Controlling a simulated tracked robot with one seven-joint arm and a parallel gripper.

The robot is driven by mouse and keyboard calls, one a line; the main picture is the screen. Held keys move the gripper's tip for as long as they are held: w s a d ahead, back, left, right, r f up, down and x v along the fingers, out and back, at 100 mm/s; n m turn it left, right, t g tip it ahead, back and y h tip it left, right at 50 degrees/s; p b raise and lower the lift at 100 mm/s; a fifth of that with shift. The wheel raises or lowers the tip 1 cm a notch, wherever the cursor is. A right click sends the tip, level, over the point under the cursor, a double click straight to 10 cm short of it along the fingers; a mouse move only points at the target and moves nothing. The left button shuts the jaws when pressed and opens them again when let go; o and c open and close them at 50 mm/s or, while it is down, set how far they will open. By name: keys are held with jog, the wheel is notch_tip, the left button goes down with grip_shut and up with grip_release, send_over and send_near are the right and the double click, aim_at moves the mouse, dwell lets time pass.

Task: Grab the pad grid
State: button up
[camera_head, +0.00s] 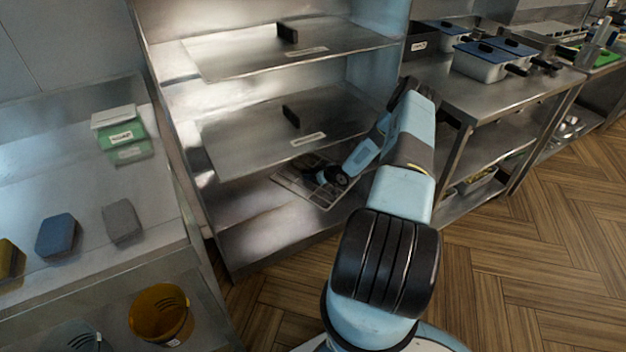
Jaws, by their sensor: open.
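A flat metal grid (289,181), which looks like the pad grid, lies on the lowest visible shelf of the steel rack, below two trays with black handles. My gripper (311,172) is at the far end of my arm, inside the rack, low over the grid. It is open. I cannot tell whether the fingers touch the grid.
The rack's middle shelf carries a tray (258,133) just above my gripper; another tray (240,55) lies on the shelf above. A steel table (497,98) with blue-lidded pans stands right. Sponges (57,235) lie on the left counter. Wooden floor (530,260) is clear at right.

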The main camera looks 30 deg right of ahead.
jog(key=shift+w+f, duration=0.1)
jog(key=shift+w, duration=0.1)
jog(key=shift+c, duration=0.5)
grip_shut()
jog(key=shift+a, duration=0.1)
